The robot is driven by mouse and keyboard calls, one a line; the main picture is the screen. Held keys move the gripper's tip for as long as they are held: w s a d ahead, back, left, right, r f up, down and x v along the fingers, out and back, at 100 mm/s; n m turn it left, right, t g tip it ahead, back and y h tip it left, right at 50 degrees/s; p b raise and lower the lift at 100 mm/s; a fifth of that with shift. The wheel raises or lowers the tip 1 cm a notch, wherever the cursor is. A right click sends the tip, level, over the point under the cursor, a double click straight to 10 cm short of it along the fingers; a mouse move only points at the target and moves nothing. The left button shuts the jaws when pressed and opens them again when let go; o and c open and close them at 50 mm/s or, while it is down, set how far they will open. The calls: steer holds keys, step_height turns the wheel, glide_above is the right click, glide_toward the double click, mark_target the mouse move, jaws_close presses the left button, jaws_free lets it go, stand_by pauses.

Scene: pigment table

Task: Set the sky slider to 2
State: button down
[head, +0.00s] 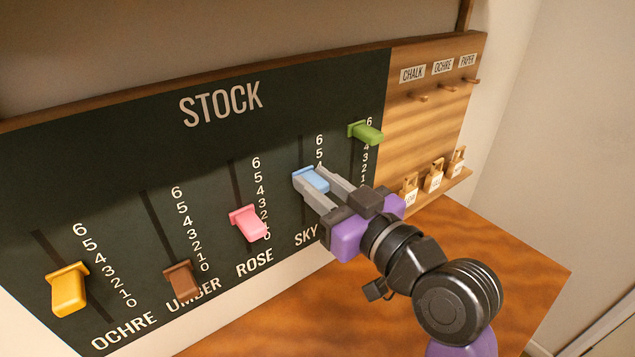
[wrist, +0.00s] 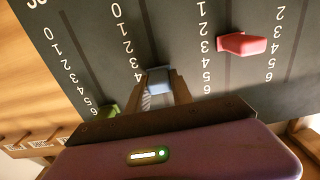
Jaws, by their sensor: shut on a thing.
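The sky slider's light blue knob (head: 313,180) sits in its slot on the dark STOCK board (head: 222,140), above the SKY label. My gripper (head: 309,173) is shut on this knob, with one finger on each side. The knob (wrist: 158,82) also shows between the fingers of my gripper (wrist: 161,84) in the wrist view. The 6 and 5 of the sky scale show above the knob in the head view, and lower digits are hidden by my gripper. In the wrist view the knob is just past the 3, towards the higher numbers; its exact reading is unclear.
The pink rose knob (head: 249,223) is left of the sky knob, and the green knob (head: 366,132) is at upper right. The brown umber knob (head: 184,279) and yellow ochre knob (head: 68,289) are farther left. A wooden panel (head: 435,120) with pegs and tagged blocks adjoins the board.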

step_height(320, 180, down, 5)
steer(key=b, duration=0.4)
steer(key=c, duration=1.1)
jaws_free()
steer(key=shift+b+v, duration=0.7)
steer(key=shift+v, duration=3.2)
